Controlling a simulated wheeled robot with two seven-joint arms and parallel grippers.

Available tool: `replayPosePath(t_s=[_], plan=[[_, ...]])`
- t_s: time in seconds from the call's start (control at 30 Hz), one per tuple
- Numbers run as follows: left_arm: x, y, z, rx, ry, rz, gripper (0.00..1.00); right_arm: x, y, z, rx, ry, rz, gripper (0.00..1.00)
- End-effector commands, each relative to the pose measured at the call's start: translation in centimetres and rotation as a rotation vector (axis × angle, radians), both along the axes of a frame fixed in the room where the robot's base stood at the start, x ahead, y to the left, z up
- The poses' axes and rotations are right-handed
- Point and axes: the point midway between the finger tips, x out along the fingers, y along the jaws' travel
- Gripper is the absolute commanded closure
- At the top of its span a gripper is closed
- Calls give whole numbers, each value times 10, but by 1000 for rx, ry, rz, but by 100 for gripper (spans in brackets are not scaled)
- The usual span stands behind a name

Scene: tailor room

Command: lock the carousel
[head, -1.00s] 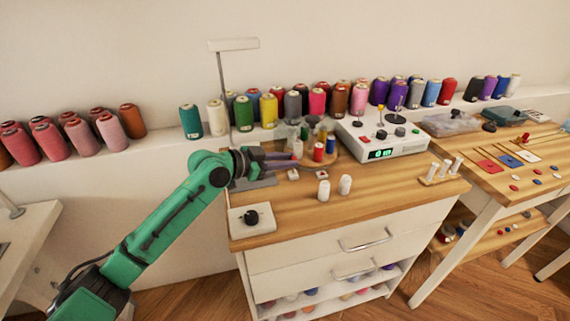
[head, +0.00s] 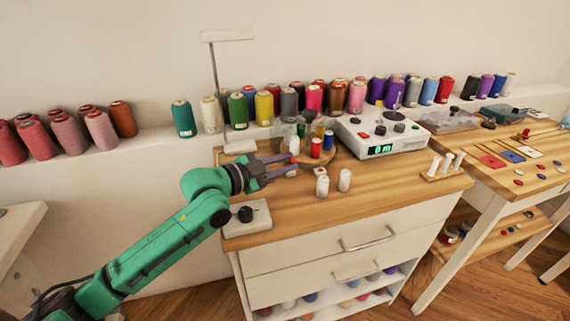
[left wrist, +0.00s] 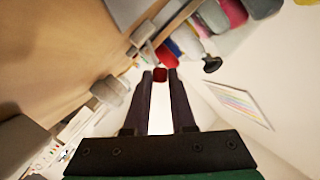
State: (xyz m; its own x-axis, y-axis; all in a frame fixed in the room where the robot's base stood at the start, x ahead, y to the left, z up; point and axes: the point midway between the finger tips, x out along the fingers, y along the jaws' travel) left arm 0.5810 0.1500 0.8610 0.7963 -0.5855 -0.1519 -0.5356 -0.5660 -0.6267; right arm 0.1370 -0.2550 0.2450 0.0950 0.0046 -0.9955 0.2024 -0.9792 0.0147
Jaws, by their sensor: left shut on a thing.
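The carousel (head: 322,161) is a round wooden turntable on the cabinet top, holding several small spools and bottles, among them a red spool (head: 316,148) and a blue one (head: 328,140). My left gripper (head: 292,157) reaches in from the left at the carousel's left edge. The piece's lower part is hidden by the fingers. I cannot tell whether it touches the carousel. My right gripper is not in view.
Two white spools (head: 322,186) stand in front of the carousel. A control box with a green display (head: 381,149) stands to its right. A white box with a black knob (head: 246,214) is at the front left corner. Cabinet top is clear at front right.

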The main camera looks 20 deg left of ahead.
Motion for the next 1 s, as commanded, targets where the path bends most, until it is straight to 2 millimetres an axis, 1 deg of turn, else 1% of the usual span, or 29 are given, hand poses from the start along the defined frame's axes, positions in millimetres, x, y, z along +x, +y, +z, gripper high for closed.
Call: replayPosePath(t_s=[0.2, 0.23, 0.27, 0.57, 0.67, 0.77, 0.9, 1.0], plan=[[0, 0, -2, 2, 5, 0, 100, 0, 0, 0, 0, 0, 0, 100], [0, 0, -2, 2, 5, 0, 73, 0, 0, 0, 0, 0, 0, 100], [0, 0, -2, 2, 5, 0, 64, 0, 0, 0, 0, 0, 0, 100], [0, 0, -1, 1, 3, 0, 64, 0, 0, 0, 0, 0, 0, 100], [-4, 4, -1, 1, 4, 2, 64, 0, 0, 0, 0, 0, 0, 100], [-14, 12, 0, 4, 5, 4, 64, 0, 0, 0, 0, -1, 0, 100], [-33, 27, 2, 6, 7, 5, 64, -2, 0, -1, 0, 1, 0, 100], [-47, 34, 5, 8, 9, -2, 64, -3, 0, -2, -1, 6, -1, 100]])
